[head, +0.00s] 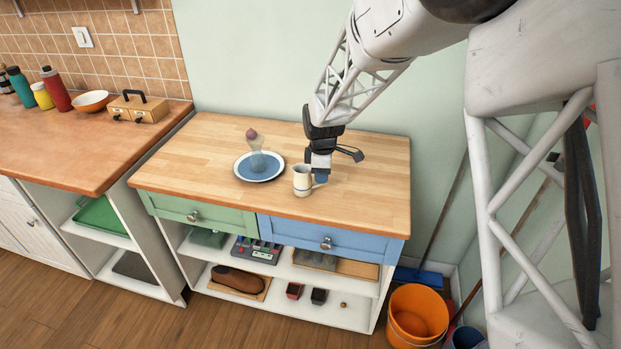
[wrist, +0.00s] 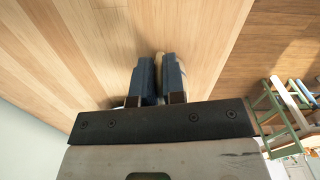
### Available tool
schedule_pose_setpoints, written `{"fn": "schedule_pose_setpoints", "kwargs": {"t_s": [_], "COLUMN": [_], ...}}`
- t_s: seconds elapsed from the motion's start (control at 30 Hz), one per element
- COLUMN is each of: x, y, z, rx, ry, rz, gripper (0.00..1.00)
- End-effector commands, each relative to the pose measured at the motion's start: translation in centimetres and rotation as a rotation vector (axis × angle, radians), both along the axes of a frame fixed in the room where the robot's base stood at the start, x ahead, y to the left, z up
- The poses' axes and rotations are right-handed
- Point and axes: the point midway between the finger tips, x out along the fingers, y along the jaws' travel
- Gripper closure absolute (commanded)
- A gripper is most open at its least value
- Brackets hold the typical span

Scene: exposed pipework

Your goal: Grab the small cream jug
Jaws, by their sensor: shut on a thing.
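The small cream jug (head: 302,181) stands upright on the wooden top of the cabinet, near its front edge, in the head view. My gripper (head: 320,177) points down at the jug's right side, where the handle is, and is shut on the jug. In the wrist view my two blue-grey fingers (wrist: 159,75) are close together with a narrow gap. A pale bit of the jug (wrist: 159,57) shows between their tips; most of the jug is hidden there.
The wooden top (head: 370,160) is clear to the right. An orange bucket (head: 418,312) stands on the floor at right.

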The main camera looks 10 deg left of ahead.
Motion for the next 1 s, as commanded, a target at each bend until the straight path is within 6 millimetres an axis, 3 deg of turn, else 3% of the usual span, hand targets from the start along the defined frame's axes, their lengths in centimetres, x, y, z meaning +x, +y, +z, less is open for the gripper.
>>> {"fn": "schedule_pose_setpoints", "kwargs": {"t_s": [0.57, 1.0], "x": [0.0, 0.0], "y": [0.0, 0.0], "z": [0.7, 2.9], "rx": [0.000, 0.001], "ry": [0.000, -0.002], "rz": [0.000, 0.000], "gripper": [1.00, 1.00]}}
